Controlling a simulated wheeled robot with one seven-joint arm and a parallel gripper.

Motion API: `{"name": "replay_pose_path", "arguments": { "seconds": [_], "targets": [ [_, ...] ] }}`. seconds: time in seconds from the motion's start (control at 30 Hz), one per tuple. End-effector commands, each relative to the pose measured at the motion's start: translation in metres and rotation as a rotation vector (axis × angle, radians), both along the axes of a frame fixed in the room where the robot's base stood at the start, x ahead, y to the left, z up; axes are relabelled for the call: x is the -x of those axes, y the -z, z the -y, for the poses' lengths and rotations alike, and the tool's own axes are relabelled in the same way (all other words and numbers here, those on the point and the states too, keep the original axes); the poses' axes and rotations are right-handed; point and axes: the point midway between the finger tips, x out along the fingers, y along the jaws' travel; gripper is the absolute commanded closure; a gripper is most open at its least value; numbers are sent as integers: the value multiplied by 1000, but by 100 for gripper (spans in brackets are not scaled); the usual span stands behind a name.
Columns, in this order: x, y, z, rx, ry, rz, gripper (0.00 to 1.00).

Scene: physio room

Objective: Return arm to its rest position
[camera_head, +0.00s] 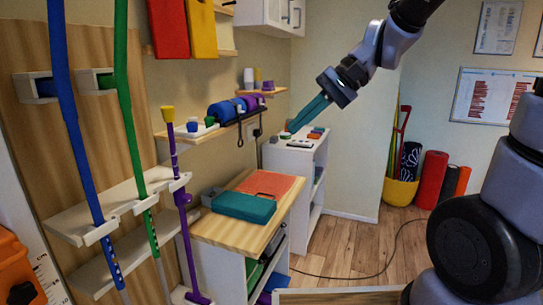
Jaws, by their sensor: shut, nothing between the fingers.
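My gripper (293,128) is at the upper middle of the head view, at the end of my arm, which reaches in from the top right. Its long teal fingers point down and to the left. They are shut together, and I see nothing held between them. In the picture, the fingertips overlap the top of the white cabinet (321,163) by the far wall; I cannot tell how far above or in front of it they are. Part of my arm runs out of the frame at the top.
A wooden-topped bench (222,232) holds a teal folded item (244,206) and an orange one (268,184). Blue (70,120), green and purple sticks stand at the left. A wall shelf (190,138) carries rolls. Wooden floor (365,247) is open, with a cable across it.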

Motion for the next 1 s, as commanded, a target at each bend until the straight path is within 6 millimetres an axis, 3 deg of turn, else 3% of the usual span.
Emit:
{"name": "replay_pose_path", "arguments": {
  "seconds": [0.2, 0.3, 0.43, 0.6, 1.0],
  "targets": [
    [15, -20, 96, 297, 117, 287, 100],
    [21, -31, 134, 415, 183, 401, 100],
    [27, -44, 169, 524, 249, 510, 100],
    [32, -51, 188, 586, 288, 571, 100],
    [32, -51, 189, 587, 288, 572, 100]
  ]
}}
